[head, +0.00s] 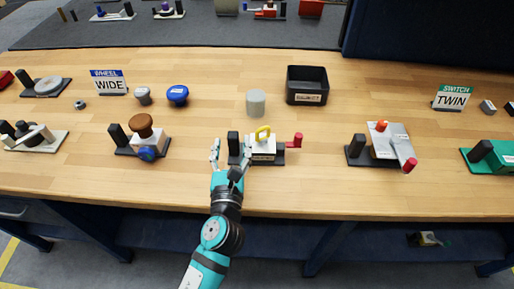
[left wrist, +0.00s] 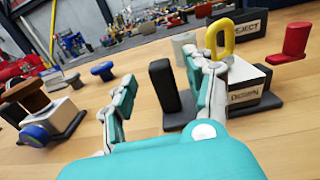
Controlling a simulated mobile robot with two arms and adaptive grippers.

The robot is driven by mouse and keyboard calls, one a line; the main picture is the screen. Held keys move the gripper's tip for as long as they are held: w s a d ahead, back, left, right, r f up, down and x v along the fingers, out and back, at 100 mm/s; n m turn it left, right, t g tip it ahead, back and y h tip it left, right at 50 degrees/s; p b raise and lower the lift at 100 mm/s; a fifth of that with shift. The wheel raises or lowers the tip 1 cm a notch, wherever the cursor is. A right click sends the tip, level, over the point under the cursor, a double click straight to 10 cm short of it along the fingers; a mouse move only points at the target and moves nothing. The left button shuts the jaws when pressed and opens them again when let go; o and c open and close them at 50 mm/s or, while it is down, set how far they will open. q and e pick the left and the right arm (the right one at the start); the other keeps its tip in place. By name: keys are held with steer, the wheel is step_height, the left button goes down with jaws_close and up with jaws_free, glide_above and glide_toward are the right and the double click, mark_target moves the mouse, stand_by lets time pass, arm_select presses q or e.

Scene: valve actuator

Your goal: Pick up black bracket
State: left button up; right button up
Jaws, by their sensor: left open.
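A black upright bracket (head: 233,143) stands at the left end of the dark base of a small valve unit on the wooden bench. In the left wrist view the bracket (left wrist: 164,86) shows as a tall black block between my two fingers, beyond them. My left gripper (head: 231,153) is open and empty at the front of the bracket, with one finger to each side. I cannot tell whether a finger touches it. The unit also has a white labelled block (head: 263,148) with a yellow loop handle (head: 263,132) and a red knob (head: 297,140). My right gripper is not in view.
To the left is a unit with a brown knob (head: 141,124) and a blue knob (head: 147,155). A grey cylinder (head: 256,103) and a black reject bin (head: 307,85) stand behind. A unit with a metal plate (head: 390,141) is to the right. Bench space in between is clear.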

mark_target(232, 141)
arm_select(q)
steer(key=w, duration=0.4)
steer(key=shift+s, duration=0.1)
steer(key=shift+c, duration=0.9)
jaws_close()
steer(key=shift+r, duration=0.1)
